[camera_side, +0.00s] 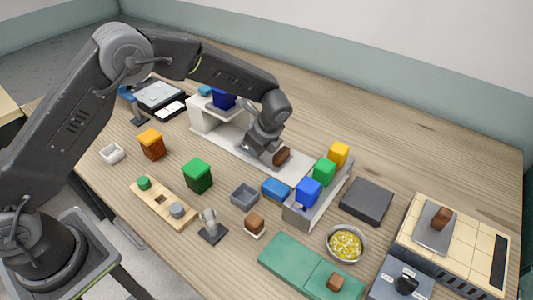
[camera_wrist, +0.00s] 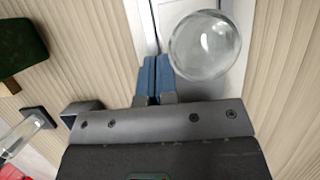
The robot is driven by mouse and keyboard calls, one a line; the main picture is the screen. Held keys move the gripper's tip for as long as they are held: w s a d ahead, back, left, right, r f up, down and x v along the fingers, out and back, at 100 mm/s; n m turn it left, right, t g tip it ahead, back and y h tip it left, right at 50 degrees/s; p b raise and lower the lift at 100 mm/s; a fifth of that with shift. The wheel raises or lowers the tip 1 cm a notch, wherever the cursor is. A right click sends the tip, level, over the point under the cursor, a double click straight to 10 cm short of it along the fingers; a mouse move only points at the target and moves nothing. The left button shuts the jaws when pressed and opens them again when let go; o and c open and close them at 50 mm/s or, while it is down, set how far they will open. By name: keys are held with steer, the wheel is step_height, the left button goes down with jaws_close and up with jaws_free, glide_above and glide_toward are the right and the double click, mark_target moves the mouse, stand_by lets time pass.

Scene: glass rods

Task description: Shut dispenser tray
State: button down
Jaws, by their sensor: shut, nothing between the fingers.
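A white upright unit (camera_side: 202,115) with a dark blue block on it stands at the back left in the side view. A long flat white tray-like strip (camera_side: 235,148) runs from it toward the middle of the table. I cannot tell for certain that this is the dispenser and its tray. My gripper (camera_side: 264,157) is low over the strip, next to a brown block-like piece (camera_side: 282,156). In the wrist view my gripper's blue fingertips (camera_wrist: 154,76) are together, with nothing between them. A clear round glass-like piece (camera_wrist: 205,45) is right beside them over the pale strip; contact is unclear.
A grey rack (camera_side: 318,205) with blue, green and yellow blocks stands right of the strip, with a blue box (camera_side: 276,189) beside it. The table's back right is clear.

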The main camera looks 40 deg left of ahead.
mark_target(282, 151)
steer(key=shift+s, duration=0.1)
